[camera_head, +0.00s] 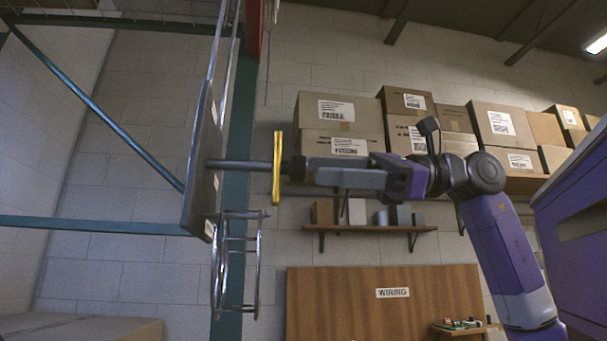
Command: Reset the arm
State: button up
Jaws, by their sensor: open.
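My gripper (314,170) is in the middle of the view, level, with its grey fingers pointing left. A thin yellow piece (277,168), seen edge-on, stands upright just left of the fingertips. A dark rod (240,166) runs left from the yellow piece to an upright dark board (203,160). A short dark end piece (295,167) shows between the yellow piece and the fingers. Whether the fingers touch it cannot be told. My purple arm comes in from the lower right.
A metal wire frame (258,265) hangs below the board, beside a teal post (232,190). Behind are stacked cardboard boxes (360,120), a small wall shelf (370,229) and a wooden wiring panel (390,310). A purple-and-grey body (575,200) fills the right edge.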

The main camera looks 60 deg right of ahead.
jog(key=shift+v, duration=1.2)
jog(key=shift+r, duration=0.1)
